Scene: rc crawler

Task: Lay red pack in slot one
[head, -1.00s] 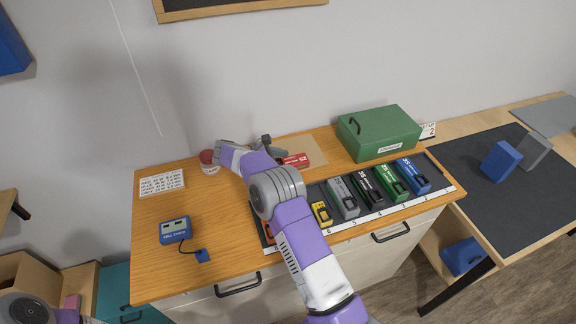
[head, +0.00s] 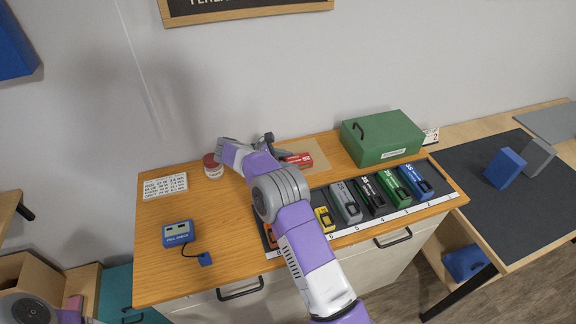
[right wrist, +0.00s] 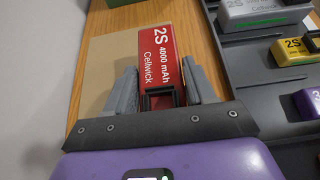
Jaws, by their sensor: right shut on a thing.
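The red pack (head: 299,160) lies on a tan mat (head: 318,152) at the back of the wooden desk. In the right wrist view the red pack (right wrist: 156,55) shows its "2S 4000 mAh Cellwick" label. My right gripper (right wrist: 160,88) is shut on the pack's near end, one finger on each side. In the head view my right gripper (head: 270,148) is partly hidden by its own arm. The dark slotted tray (head: 443,181) runs along the desk's front right, with a numbered strip. Its right end, beside the blue pack (head: 416,180), looks empty. My left gripper is out of view.
Grey (head: 345,202), green (head: 391,187) and yellow (head: 323,219) packs, among others, fill the tray. A green box (head: 382,138) stands behind it. A blue cell checker (head: 177,233), a white card (head: 165,186) and a red-lidded jar (head: 212,166) sit on the left.

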